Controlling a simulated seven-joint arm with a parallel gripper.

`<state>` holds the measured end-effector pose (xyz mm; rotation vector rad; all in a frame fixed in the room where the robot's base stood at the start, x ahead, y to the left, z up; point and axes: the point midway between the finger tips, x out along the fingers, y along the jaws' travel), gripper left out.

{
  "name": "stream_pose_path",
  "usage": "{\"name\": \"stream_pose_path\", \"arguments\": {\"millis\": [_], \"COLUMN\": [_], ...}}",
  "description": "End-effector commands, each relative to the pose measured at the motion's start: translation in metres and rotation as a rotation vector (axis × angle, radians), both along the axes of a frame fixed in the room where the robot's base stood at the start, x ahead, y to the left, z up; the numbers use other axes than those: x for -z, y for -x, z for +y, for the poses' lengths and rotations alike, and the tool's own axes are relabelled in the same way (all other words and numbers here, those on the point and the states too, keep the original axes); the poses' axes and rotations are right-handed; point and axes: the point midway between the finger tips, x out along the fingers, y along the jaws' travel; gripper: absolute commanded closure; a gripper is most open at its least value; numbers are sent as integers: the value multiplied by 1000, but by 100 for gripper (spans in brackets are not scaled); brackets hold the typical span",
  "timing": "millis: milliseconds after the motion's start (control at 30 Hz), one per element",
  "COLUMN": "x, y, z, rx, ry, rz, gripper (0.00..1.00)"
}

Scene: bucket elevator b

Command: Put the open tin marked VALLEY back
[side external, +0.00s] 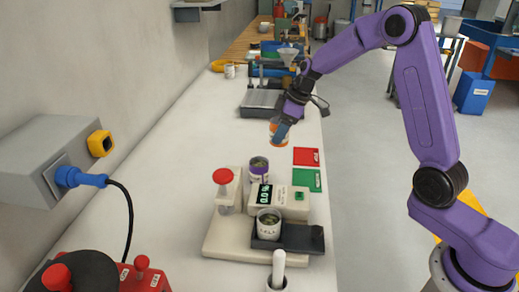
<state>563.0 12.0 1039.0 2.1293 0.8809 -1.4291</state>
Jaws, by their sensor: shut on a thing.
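My gripper (282,126) is shut on an orange-and-white tin (275,139), held above the bench behind the scale. The tin looks tilted, and the blue fingers partly cover it. An open tin with a purple band (259,176) stands behind the scale's display, with dark greenish contents. Another open white tin (267,229) with similar contents stands on the scale's dark pan (305,238). The tins' lettering is too small to read, so I cannot tell which is marked VALLEY.
A red card (306,157) and a green card (307,180) lie near the bench's right edge. A red-topped post (223,180) stands left of the scale display (291,204). A pestle in a mortar (278,272) is in front. Bare bench (165,190) lies to the left.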

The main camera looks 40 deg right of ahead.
Motion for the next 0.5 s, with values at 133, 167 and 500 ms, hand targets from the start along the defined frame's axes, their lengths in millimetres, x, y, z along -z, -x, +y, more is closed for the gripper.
{"name": "stream_pose_path", "arguments": {"millis": [133, 167, 500], "x": [13, 15, 59], "y": [-28, -33, -76], "z": [1, 1, 2], "rx": [0, -1, -1], "ry": [-2, -1, -1], "rz": [2, 1, 2], "gripper": [92, 92, 92]}}
